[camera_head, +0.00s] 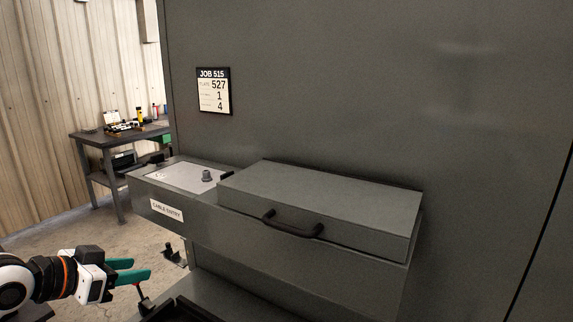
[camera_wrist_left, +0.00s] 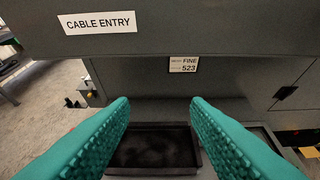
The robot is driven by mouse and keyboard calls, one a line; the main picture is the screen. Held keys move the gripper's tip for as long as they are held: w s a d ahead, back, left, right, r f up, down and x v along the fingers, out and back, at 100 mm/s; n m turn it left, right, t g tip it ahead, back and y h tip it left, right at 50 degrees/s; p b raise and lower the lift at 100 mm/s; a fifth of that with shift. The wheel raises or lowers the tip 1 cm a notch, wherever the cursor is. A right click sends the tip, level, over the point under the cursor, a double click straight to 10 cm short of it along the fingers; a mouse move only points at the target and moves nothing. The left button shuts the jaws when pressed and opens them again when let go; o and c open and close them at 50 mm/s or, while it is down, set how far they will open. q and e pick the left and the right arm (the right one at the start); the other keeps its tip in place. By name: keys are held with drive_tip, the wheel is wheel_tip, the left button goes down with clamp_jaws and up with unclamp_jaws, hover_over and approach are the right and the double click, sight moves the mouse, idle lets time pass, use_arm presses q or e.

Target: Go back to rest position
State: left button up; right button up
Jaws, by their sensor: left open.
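My left gripper (camera_head: 134,271) comes in at the lower left of the head view. It is in front of and below the grey cable entry box (camera_head: 158,190), apart from it. In the left wrist view its two green fingers (camera_wrist_left: 160,118) stand wide apart with nothing between them. Past the fingertips lies a dark, shallow, empty-looking tray (camera_wrist_left: 155,150). My right gripper is not seen in either view.
A grey lidded box with a black handle (camera_head: 292,226) juts from the tall grey cabinet (camera_head: 350,80). A pale plate with a round fitting (camera_head: 207,176) tops the cable entry part. A workbench (camera_head: 100,138) with tools stands at the back left. Open floor lies between.

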use_arm(q)
drive_tip(key=s+d+f+g+y, duration=0.1)
drive_tip(key=s+d+f, duration=0.15)
drive_tip(key=f, duration=0.35)
drive_tip(key=s+d+f+g, duration=0.1)
drive_tip(key=s+d+f, duration=0.15)
drive_tip(key=f, duration=0.45)
drive_tip(key=s+d+f+g+y, duration=0.1)
drive_tip(key=s+d+f, duration=0.1)
drive_tip(key=s+f, duration=0.3)
drive_tip(key=s+d+f+n+g+y, duration=0.1)
drive_tip(key=s+f+n+g+y, duration=0.1)
drive_tip(key=s+f, duration=0.5)
drive_tip(key=s+d+f+n+g+y, duration=0.15)
drive_tip(key=s+f, duration=0.25)
drive_tip(key=s, duration=0.6)
wheel_tip(320, 180, down, 27)
drive_tip(key=s+a+g, duration=0.1)
drive_tip(key=s+g, duration=0.1)
drive_tip(key=s+a+f, duration=0.3)
drive_tip(key=s+f, duration=1.2)
drive_tip(key=shift+s+g+y, duration=0.35)
drive_tip(key=shift+g, duration=0.1)
